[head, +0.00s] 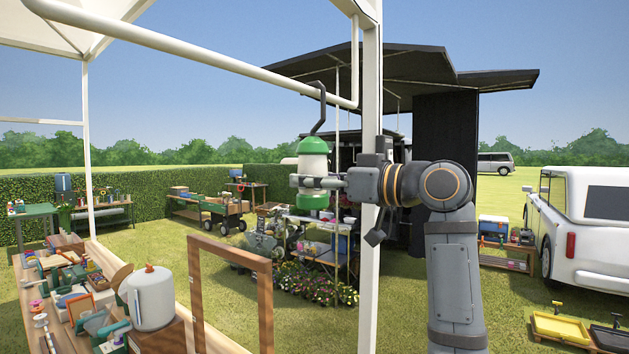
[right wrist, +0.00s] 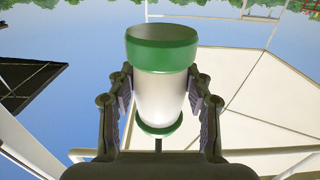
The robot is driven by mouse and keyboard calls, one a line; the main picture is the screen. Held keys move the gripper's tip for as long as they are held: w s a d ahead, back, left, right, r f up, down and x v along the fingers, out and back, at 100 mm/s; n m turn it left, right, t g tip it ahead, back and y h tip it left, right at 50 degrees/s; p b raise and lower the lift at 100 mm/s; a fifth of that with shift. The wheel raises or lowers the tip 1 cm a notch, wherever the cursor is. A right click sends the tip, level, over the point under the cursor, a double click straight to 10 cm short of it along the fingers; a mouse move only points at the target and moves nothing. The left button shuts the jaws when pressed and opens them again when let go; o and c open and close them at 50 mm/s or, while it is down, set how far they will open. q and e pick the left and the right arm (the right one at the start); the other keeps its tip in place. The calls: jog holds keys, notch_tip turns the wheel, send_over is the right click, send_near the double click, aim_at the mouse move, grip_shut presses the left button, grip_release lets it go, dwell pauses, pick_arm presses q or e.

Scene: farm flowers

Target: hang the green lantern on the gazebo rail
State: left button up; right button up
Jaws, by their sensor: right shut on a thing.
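The green lantern (head: 314,164) has a white body, green top and bottom bands and a dark hook (head: 321,112) above. It hangs upright in my right gripper (head: 318,183), which is shut around its body. The white gazebo rail (head: 215,66) slopes down to the right, and the hook's curved top overlaps it in the head view. I cannot tell whether hook and rail touch. In the right wrist view the lantern (right wrist: 160,95) appears upside down between both fingers (right wrist: 160,100), its hook mostly hidden. My left gripper is not in view.
A white post (head: 369,270) stands close to my right arm. A wooden frame (head: 265,300) and a bench with a grey canister (head: 148,297) and tools are below left. A black canopy (head: 440,75) and white vehicle (head: 590,225) stand farther back.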

jog(key=shift+f, duration=0.1)
jog(key=o, duration=1.4)
jog(key=shift+c, duration=0.2)
jog(key=shift+o, duration=0.2)
jog(key=shift+o, duration=1.2)
jog(key=shift+d, duration=0.1)
jog(key=shift+s+d+f+b, duration=0.15)
jog(key=shift+s+d+b, duration=0.2)
jog(key=shift+d+b, duration=0.05)
jog(key=f+b+v, duration=0.1)
jog(key=b+v, duration=0.3)
jog(key=v, duration=0.9)
jog(key=shift+b, duration=0.35)
